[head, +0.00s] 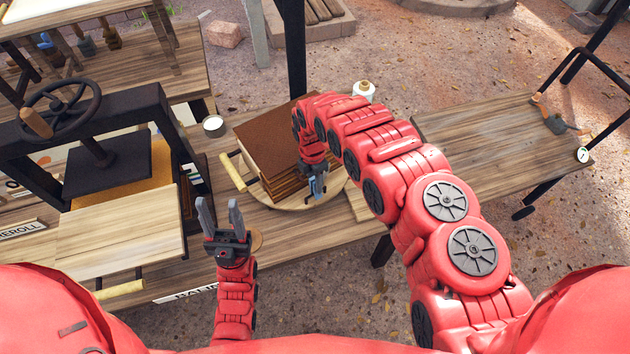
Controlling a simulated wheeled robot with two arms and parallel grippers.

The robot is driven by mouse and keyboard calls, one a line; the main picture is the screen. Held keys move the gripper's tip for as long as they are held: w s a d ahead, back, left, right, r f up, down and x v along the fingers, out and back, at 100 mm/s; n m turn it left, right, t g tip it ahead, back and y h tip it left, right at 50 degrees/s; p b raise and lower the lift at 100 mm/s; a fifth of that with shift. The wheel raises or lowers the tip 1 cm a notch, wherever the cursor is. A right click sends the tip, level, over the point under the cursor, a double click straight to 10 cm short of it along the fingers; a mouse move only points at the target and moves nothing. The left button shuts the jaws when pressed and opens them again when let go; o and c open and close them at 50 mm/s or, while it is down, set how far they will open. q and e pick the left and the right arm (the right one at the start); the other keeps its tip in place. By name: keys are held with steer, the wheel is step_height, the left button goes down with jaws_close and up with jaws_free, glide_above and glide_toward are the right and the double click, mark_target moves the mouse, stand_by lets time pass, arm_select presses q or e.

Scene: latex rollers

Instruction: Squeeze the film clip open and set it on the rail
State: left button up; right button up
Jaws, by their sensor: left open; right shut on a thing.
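My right gripper (317,188) points down at the front edge of a stack of brown sheets (268,135) on a round wooden board (285,200). It is shut on a small blue-grey thing at its tips. This may be the film clip, but it is too small and too covered by the fingers to make out. My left gripper (222,215) is open and empty, with its fingers pointing up, in front of the bench and left of the round board. I cannot pick out the rail for certain.
A dark screw press with a handwheel (60,108) stands at the left. A white bottle (364,90) and a small white-topped jar (213,125) stand behind and beside the stack. A wooden table (480,140) at the right is mostly bare.

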steer(key=o, duration=0.7)
steer(key=shift+r, duration=0.1)
